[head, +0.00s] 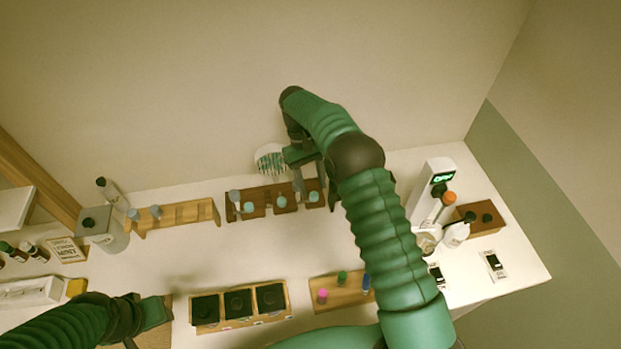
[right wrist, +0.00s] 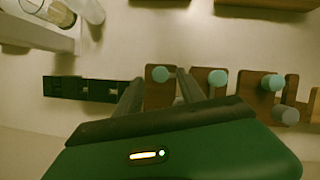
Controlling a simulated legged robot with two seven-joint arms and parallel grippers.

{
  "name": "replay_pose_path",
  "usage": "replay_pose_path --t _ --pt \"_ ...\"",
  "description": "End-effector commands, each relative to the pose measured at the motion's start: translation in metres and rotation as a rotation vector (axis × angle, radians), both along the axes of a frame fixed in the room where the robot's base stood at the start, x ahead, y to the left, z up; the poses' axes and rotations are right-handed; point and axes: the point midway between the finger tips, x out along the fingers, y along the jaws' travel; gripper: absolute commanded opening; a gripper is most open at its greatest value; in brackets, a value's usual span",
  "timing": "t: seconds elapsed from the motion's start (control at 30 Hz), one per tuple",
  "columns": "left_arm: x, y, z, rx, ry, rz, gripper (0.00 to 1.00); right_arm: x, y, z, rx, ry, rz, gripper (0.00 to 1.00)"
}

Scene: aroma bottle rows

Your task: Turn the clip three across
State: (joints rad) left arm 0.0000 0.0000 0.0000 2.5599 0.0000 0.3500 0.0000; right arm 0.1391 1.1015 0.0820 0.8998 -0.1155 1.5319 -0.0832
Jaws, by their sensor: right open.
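My right gripper (head: 312,185) reaches down over the back row; its open fingers also show in the right wrist view (right wrist: 158,88), with nothing seen held between them. A dark green slotted strip (right wrist: 82,88), possibly the clip, lies left of the fingers in the right wrist view; my arm covers that area in the head view. Brown wooden blocks (head: 283,209) with teal-capped bottles (head: 282,201) stand in the row by the fingers; a teal cap also shows in the right wrist view (right wrist: 218,77). My left gripper (head: 152,314) is low at the left, its jaws unclear.
A pale wooden rack (head: 185,224) stands left of the row. A tray of dark squares (head: 238,321) and a wooden board (head: 345,300) with coloured caps are at the front. A white device (head: 432,190) with a green display stands right. The white table's middle (head: 250,258) is clear.

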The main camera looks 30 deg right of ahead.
Motion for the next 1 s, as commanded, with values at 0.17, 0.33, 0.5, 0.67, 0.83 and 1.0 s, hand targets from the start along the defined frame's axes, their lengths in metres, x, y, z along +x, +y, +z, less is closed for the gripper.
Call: replay_pose_path --t 0.17,0.33,0.5,0.67,0.83,1.0 --pt "0.0 0.0 -0.01 0.0 0.0 0.0 0.36 0.016 0.0 0.029 -0.001 -0.004 0.0 0.46" --pt "0.0 0.0 -0.01 0.0 0.0 0.0 0.36 0.022 0.0 0.044 0.0 -0.002 0.001 0.46" --pt "0.0 0.0 -0.01 0.0 0.0 0.0 0.36 0.022 0.0 0.048 0.0 -0.001 0.002 0.46" --pt "0.0 0.0 -0.01 0.0 0.0 0.0 0.36 0.022 0.0 0.048 -0.001 -0.001 0.001 0.46" --pt "0.0 0.0 -0.01 0.0 0.0 0.0 0.36 0.022 0.0 0.048 -0.001 -0.001 0.001 0.46" --pt "0.0 0.0 -0.019 0.0 0.0 0.0 0.36 0.022 0.008 0.044 -0.004 -0.049 0.015 0.46"
